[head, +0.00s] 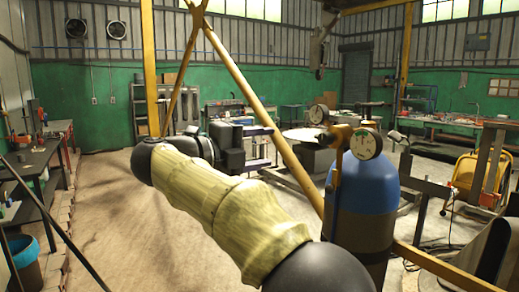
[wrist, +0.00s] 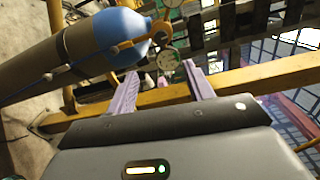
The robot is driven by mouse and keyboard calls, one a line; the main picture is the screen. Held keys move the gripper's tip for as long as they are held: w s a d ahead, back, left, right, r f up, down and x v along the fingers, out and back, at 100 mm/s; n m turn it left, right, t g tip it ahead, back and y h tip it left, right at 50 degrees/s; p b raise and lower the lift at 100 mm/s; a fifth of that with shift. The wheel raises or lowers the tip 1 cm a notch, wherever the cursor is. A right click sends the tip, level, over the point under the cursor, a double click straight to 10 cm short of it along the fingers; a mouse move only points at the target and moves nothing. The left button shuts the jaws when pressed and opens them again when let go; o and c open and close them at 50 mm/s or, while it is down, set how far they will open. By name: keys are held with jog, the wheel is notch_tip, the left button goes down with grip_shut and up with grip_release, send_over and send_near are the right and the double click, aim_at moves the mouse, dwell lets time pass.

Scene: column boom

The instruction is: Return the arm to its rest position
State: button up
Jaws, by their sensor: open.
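My gripper (wrist: 160,75) shows in the wrist view with its two pale purple fingers spread apart and nothing between them. A blue and grey gas cylinder (wrist: 105,40) lies slantwise across the upper left of that view, beyond the left finger. A yellow beam (wrist: 255,80) runs behind the fingers. In the head view, my arm, in a khaki cover with black joints, reaches from the bottom centre up to the left. The cylinder (head: 362,205) stands upright just right of it, with a round gauge (head: 366,143) on top. I cannot make out the gripper clearly in the head view.
Yellow poles (head: 262,115) cross the middle of the head view, close to my arm. A dark workbench (head: 32,165) and a blue bin (head: 24,262) stand at the left. A yellow cart (head: 475,177) stands at the right. Open floor (head: 110,225) lies left of my arm.

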jog(key=w+d+r+n+t+y+p, duration=0.15)
jog(key=w+n+t+y+p, duration=0.35)
jog(key=w+n+t, duration=0.55)
notch_tip(320, 180, down, 14)
jog(key=s+d+n+g+y+p, duration=0.25)
jog(key=n+g+y, duration=0.25)
jog(key=n+y, duration=0.75)
jog(key=s+d+f+n+g+h+p, duration=0.1)
jog(key=s+d+f+n+g, duration=0.1)
jog(key=s+d+f+g, duration=0.2)
jog(key=s+d+f+n+g+h+p, duration=0.1)
jog(key=s+d+f+g, duration=0.4)
jog(key=s+f, duration=0.5)
jog(key=s+d+f+n+g+h+p, duration=0.1)
jog(key=s+d+f+n+g, duration=0.2)
jog(key=s+f, duration=0.4)
jog(key=s+d+g, duration=0.1)
jog(key=s, duration=0.5)
jog(key=shift+d+f+n, duration=0.15)
jog(key=shift+d+n, duration=0.05)
jog(key=shift+n, duration=0.2)
jog(key=shift+w, duration=0.1)
jog(key=shift+c, duration=0.2)
